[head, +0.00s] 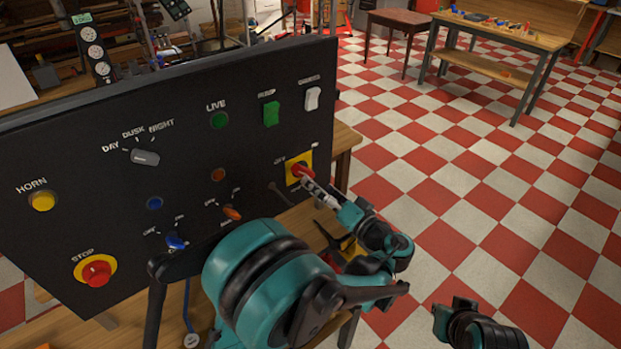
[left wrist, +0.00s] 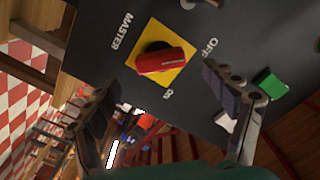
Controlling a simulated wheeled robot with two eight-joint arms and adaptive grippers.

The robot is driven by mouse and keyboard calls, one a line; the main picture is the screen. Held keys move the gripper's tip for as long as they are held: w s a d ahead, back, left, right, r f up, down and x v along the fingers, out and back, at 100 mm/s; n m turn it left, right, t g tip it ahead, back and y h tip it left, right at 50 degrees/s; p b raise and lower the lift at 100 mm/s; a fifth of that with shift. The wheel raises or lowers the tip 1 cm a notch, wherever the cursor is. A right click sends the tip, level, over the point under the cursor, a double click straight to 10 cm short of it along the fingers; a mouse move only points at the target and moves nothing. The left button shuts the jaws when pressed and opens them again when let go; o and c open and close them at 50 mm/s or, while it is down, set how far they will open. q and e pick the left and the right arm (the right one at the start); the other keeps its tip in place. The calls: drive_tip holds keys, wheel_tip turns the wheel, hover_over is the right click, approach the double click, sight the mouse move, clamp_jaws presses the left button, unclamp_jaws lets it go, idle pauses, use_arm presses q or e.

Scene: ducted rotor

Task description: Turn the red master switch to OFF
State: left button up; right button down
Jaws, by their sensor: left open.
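The red master switch (head: 300,169) sits on a yellow square plate at the right edge of the black panel. In the left wrist view the red handle (left wrist: 163,60) lies across the yellow plate (left wrist: 160,33), with the MASTER, OFF and ON labels around it. My left gripper (head: 310,184) is at the switch in the head view. In the left wrist view my left gripper (left wrist: 161,75) is open, one finger on each side of the handle. Both fingers look apart from it. The head view partly hides the switch behind the gripper.
The black panel (head: 100,130) also carries a yellow horn button (head: 42,201), a red stop button (head: 96,272), a green switch (head: 271,114), a white switch (head: 312,98) and an orange knob (head: 232,213). Open checkered floor (head: 480,200) lies to the right.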

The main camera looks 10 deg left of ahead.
use_arm(q)
drive_tip(key=v, duration=0.7)
idle(0.3)
